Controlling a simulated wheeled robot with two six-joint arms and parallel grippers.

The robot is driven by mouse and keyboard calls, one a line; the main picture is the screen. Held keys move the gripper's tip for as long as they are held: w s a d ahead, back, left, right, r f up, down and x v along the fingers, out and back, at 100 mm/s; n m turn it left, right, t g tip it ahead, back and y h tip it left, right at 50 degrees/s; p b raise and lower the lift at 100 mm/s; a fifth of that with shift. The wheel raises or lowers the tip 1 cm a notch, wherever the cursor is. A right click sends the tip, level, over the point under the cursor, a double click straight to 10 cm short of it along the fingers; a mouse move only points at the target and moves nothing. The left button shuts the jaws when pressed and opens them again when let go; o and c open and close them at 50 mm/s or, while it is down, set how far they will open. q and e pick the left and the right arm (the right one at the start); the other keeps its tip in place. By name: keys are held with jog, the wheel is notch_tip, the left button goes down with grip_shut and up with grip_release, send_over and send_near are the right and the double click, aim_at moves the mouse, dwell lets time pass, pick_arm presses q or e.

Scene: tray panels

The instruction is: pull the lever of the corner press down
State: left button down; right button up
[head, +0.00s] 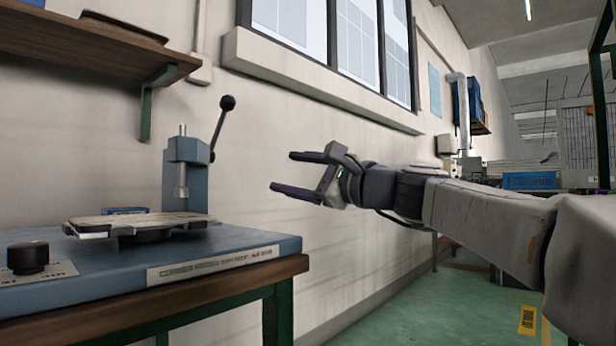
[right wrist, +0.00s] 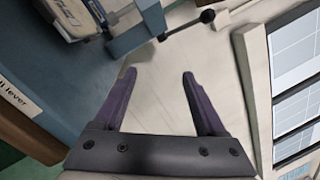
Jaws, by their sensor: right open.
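The corner press (head: 186,172) stands at the back of a blue bench top, a blue-grey column with a metal ram. Its lever (head: 221,128) is a dark rod slanting up to the right, ending in a black ball knob (head: 227,102). My right gripper (head: 273,171) is open and empty, to the right of the press and lower than the knob, apart from it. In the right wrist view the open fingers (right wrist: 158,75) point toward the press (right wrist: 138,30) and the lever's knob (right wrist: 207,16), with a gap between. My left gripper is not in view.
A tray panel (head: 95,226) lies on a dark support under the press. A black control knob (head: 28,257) sits at the bench's front left. A wooden shelf (head: 80,42) hangs above left, and a window sill (head: 300,85) juts out above my right gripper.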

jog(key=shift+v, duration=2.35)
jog(key=shift+s, duration=0.1)
